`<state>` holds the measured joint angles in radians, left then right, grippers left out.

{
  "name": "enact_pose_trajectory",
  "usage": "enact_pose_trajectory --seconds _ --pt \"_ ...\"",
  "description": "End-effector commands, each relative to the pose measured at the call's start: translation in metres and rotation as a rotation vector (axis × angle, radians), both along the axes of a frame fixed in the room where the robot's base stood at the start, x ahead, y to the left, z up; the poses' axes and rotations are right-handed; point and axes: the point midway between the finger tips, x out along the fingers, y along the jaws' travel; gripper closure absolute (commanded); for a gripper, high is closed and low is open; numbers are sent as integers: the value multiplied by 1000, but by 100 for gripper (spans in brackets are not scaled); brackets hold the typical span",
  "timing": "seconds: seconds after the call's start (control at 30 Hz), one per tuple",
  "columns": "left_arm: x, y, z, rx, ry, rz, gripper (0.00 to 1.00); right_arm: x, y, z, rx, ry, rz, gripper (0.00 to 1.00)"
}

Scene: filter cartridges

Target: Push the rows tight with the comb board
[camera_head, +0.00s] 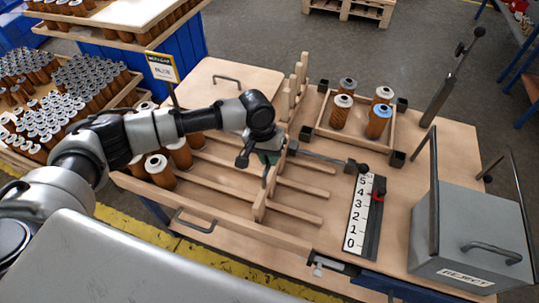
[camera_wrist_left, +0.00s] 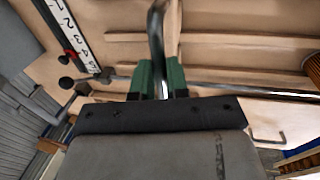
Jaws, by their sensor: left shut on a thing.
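The comb board (camera_head: 262,197) is a pale wooden bar across the slotted rows, with upright wooden prongs (camera_head: 295,92) toward its far end. My left gripper (camera_head: 268,158) is over it. In the left wrist view its green fingers (camera_wrist_left: 160,80) are shut on a bent metal handle (camera_wrist_left: 156,35). Wooden dividers (camera_head: 300,187) run left to right under the board. Brown cartridges (camera_head: 160,172) with light tops stand at the left end of the rows, partly hidden by my arm. A gap lies between them and the board. My right gripper is not in view.
A number scale (camera_head: 358,213) with a red marker (camera_head: 378,196) lies right of the rows. A metal rod (camera_head: 325,158) with a dark knob reaches toward it. A wooden tray (camera_head: 345,132) holds several cartridges. A grey reject box (camera_head: 470,225) stands at right; crowded cartridge trays are at left.

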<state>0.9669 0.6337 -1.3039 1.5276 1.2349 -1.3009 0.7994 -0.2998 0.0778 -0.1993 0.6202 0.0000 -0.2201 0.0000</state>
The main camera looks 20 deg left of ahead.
Motion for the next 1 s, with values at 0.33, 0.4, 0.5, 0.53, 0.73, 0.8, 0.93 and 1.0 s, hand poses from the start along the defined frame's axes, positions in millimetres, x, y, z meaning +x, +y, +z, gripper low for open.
enact_pose_trajectory --seconds 0.33,0.4,0.5,0.53,0.73,0.8,0.93,1.0 --pt "1 49 4 4 4 8 100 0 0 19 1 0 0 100" --pt "2 70 4 5 4 10 100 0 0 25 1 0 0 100" --pt "3 104 4 5 3 12 100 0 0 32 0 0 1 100" --pt "4 114 4 5 3 11 100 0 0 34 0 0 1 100" --pt "6 186 1 5 1 12 100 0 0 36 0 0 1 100" --pt "7 210 0 3 0 12 100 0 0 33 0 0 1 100" --pt "9 250 -1 2 -2 12 100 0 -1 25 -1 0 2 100" --pt "10 269 -2 2 -2 10 100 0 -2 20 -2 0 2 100"
